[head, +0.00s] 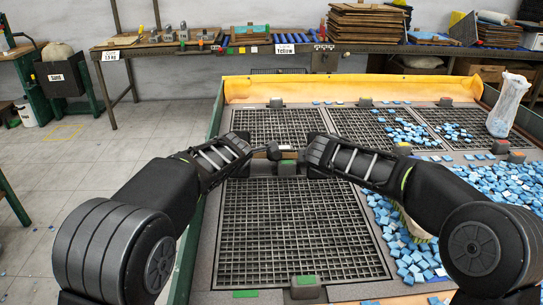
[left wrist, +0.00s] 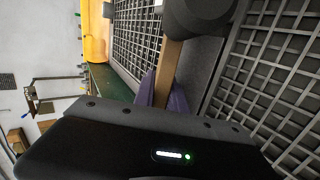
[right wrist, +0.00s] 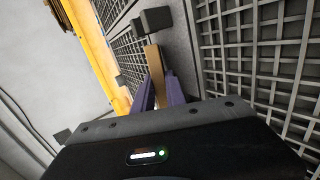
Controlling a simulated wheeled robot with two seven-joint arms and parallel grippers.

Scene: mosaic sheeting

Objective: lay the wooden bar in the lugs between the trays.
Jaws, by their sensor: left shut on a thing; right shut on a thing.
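The wooden bar (head: 289,155) shows only as a short piece between my two grippers in the head view, over the strip between the left-hand trays. My left gripper (head: 252,153) is shut on it; in the left wrist view the bar (left wrist: 168,72) runs from between the purple fingers up to a dark block (left wrist: 195,18). My right gripper (head: 306,156) is also shut on the bar. In the right wrist view the bar (right wrist: 156,68) lies between the purple fingers, its end near a dark lug-like block (right wrist: 153,20). Whether it is seated in the lugs is not clear.
A near grid tray (head: 300,235) and a far grid tray (head: 275,124) lie either side of the strip.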

